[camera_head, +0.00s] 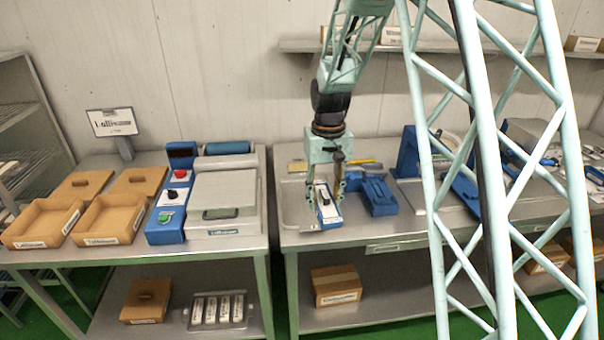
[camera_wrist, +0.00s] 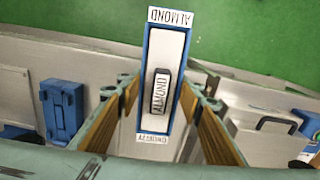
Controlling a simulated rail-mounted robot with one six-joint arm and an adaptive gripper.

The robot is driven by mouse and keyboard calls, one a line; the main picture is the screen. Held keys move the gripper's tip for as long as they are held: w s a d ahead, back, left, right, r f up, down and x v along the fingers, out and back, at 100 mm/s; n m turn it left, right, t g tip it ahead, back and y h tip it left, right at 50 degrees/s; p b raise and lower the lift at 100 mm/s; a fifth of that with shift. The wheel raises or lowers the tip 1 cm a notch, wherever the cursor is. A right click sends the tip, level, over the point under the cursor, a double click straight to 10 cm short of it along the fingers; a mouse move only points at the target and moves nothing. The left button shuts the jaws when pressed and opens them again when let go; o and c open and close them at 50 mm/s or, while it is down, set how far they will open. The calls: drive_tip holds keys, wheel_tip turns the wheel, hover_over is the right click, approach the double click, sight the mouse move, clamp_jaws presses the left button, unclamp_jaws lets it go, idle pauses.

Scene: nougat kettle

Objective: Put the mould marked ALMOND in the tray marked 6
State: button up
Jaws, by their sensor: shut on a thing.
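The ALMOND mould (camera_wrist: 181,60) is a long blue-edged block with a pale top, a dark handle and ALMOND labels at both ends. My gripper (camera_wrist: 160,97) is shut on it, one finger along each long side. In the head view the mould (camera_head: 326,214) hangs from or stands under my gripper (camera_head: 326,188), at the left end of the middle bench; I cannot tell if it touches the surface. Two tan open trays, left (camera_head: 35,225) and right (camera_head: 97,222), stand on the left bench. Their front labels are too small to read, so I cannot tell which is marked 6.
A blue and grey machine (camera_head: 222,190) stands between the trays and my gripper. A blue fixture (camera_head: 378,196) is close to the right of the mould. Tan lids (camera_head: 138,181) lie behind the trays. A gap separates the two benches.

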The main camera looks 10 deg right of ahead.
drive_tip(key=shift+a, duration=0.2)
drive_tip(key=shift+w, duration=0.1)
idle(0.4)
drive_tip(key=shift+w+p, duration=0.4)
drive_tip(key=shift+w, duration=0.35)
drive_tip(key=w+f+p, duration=0.2)
drive_tip(key=w+p, duration=0.2)
drive_tip(key=w, duration=0.6)
drive_tip(key=w+f+p, duration=0.2)
drive_tip(key=w+p, duration=0.3)
drive_tip(key=w, duration=0.6)
drive_tip(key=shift+m, duration=0.4)
drive_tip(key=shift+f, duration=0.3)
drive_tip(key=shift+f+b, duration=0.35)
drive_tip(key=shift+f, duration=1.95)
drive_tip(key=shift+f+b, duration=1.05)
drive_tip(key=shift+f, duration=0.85)
